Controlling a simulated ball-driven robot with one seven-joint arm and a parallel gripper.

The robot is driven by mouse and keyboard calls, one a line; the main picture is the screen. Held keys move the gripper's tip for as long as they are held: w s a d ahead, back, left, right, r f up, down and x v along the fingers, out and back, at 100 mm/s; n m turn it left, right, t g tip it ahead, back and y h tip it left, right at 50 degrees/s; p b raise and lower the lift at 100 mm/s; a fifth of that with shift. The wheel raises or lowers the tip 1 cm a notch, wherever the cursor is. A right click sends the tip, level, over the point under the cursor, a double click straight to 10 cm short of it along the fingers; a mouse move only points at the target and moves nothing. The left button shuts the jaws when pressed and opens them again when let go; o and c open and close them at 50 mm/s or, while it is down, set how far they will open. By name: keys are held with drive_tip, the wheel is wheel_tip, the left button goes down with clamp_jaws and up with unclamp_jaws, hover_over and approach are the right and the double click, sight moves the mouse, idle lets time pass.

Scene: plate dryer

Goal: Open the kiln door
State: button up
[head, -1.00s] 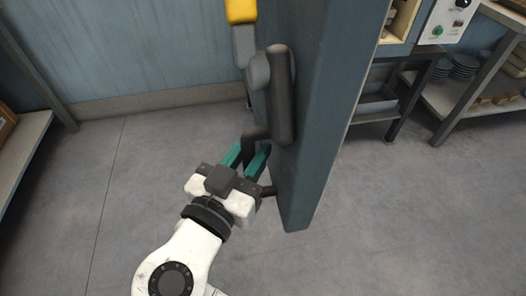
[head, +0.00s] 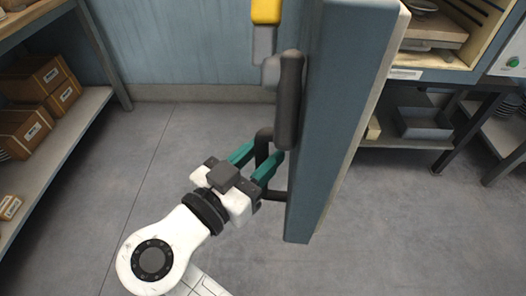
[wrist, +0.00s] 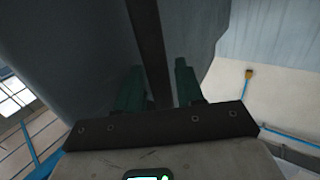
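The kiln door (head: 342,110) is a thick blue-grey slab seen nearly edge-on in the head view, standing swung out from the kiln (head: 440,72), whose lit inside shows at the upper right. A dark handle (head: 289,100) sticks out from the door's left face, with a curved bar below it. My gripper (head: 262,160) has its two teal fingers apart, with the dark bar between them. In the wrist view the bar (wrist: 150,45) runs between the fingers, close to the left one, with a narrow gap on the right. Contact is hard to tell.
A yellow-ended lever (head: 266,12) is above the handle. A shelf with cardboard boxes (head: 40,85) stands at the left. A rack with a grey bin (head: 424,124) is below the kiln. The grey floor (head: 150,150) around the door is clear.

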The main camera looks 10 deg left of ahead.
drive_tip(key=shift+o, duration=0.6)
drive_tip(key=shift+r, duration=0.1)
drive_tip(key=shift+s+a, duration=0.1)
drive_tip(key=shift+s, duration=0.1)
drive_tip(key=p+v, duration=0.1)
drive_tip(key=v, duration=0.9)
drive_tip(key=shift+s+a, duration=0.1)
drive_tip(key=shift+s, duration=0.1)
